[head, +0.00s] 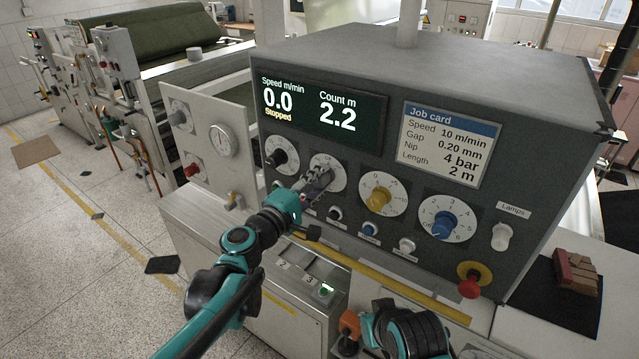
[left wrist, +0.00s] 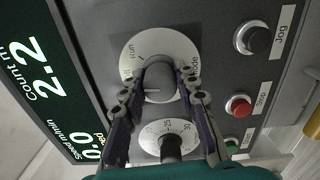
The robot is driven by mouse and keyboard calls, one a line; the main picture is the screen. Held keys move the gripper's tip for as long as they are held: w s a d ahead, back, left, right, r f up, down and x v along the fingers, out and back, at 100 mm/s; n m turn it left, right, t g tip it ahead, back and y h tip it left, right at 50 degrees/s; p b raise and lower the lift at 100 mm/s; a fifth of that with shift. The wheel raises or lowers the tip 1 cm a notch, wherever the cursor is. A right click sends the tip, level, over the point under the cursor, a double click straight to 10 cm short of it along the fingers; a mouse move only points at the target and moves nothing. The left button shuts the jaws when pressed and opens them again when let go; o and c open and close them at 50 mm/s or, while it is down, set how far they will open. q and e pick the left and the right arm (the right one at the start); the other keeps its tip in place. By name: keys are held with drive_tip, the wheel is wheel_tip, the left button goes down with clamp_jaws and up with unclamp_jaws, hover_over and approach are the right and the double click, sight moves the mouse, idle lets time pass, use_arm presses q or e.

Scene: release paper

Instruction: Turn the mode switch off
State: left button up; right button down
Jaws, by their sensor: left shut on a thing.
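The mode switch (head: 333,162) is a grey knob on a round white dial, second from the left in the panel's dial row. In the left wrist view, the mode switch (left wrist: 158,76) has "Run" on its dial and a part-hidden label at its side. My left gripper (head: 318,179) is at this knob. The left wrist view shows the fingers of my left gripper (left wrist: 160,92) on both sides of the knob, shut on it. A pale mark shows on the knob, but its exact setting is hard to read.
The display (head: 320,112) reads speed 0.0, "Stopped", count 2.2. A black knob (head: 279,157) sits left of the switch; yellow (head: 380,199) and blue (head: 441,226) knobs sit right. Small buttons run below. A red emergency button (head: 468,287) stands out lower right.

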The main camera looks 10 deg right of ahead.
use_arm(q)
drive_tip(key=shift+n, duration=0.6)
drive_tip(key=o, duration=1.2)
drive_tip(key=shift+c, duration=0.2)
drive_tip(key=v, duration=1.2)
